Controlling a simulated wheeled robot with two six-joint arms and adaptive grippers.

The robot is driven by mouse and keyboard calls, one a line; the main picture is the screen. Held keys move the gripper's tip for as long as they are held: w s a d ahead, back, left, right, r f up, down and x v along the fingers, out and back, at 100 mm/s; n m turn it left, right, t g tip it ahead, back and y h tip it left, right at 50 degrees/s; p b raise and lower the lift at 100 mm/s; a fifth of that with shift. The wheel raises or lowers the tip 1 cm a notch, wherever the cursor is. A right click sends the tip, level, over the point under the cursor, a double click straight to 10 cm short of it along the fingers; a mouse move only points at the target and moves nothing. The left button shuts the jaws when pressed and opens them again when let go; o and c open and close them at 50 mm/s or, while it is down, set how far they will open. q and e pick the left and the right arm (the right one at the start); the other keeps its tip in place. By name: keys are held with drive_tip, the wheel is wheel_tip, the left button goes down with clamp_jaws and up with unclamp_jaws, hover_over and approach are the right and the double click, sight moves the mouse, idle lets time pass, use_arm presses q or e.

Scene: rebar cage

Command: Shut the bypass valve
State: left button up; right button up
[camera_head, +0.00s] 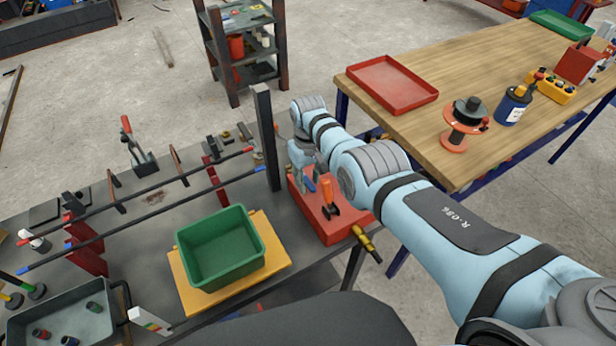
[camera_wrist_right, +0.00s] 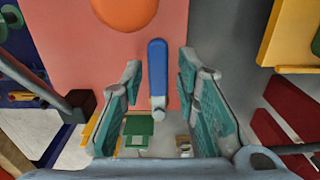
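No label shows which of these is the bypass valve. My right gripper (camera_head: 302,168) points down over the block, close to the blue lever. In the right wrist view my right gripper (camera_wrist_right: 160,66) is open, with the blue lever (camera_wrist_right: 157,72) between its two fingers and a gap on both sides. An orange rounded part (camera_wrist_right: 125,10) lies just beyond the fingertips. My left gripper is not in view.
A brass fitting (camera_head: 365,242) sticks out at the bench edge by the block. A dark post (camera_head: 265,135) stands close beside my right wrist. A green bin (camera_head: 220,250) on a yellow board is to the left. A wooden table (camera_head: 440,70) lies behind my right arm.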

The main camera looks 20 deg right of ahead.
sight(308, 183)
drive_tip(key=shift+w+r, duration=0.1)
drive_tip(key=shift+r, duration=0.05)
drive_tip(key=shift+r, duration=0.35)
wheel_tip(308, 183, up, 11)
idle(0.4)
